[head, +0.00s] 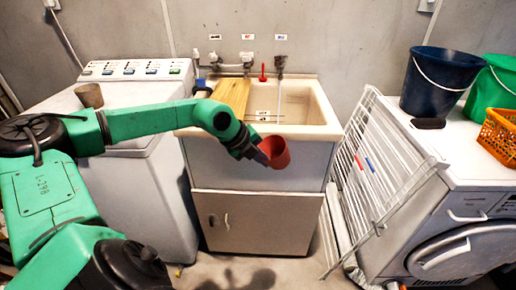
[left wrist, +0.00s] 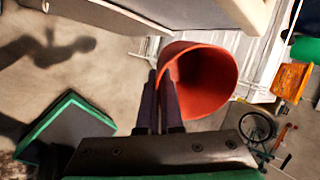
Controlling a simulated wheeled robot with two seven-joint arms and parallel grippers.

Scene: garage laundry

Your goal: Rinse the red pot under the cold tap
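The red pot (head: 277,151) hangs in front of the sink's front wall, below its rim, with its mouth tilted. My left gripper (head: 262,157) is shut on the pot's wall. In the left wrist view the fingers (left wrist: 160,76) pinch the wall of the red pot (left wrist: 207,82), and its open mouth shows. The pale sink (head: 322,112) stands behind the pot. Taps sit on the wall above it under small labels too small to read; the right tap (head: 280,63) is above the open basin. My right gripper is in neither view.
A wooden board (head: 231,94) covers the sink's left part. A small red object (head: 263,73) stands at the back rim. A white drying rack (head: 372,165) leans right of the sink. A washing machine (head: 150,180) stands left, with a brown cup (head: 89,95) on it.

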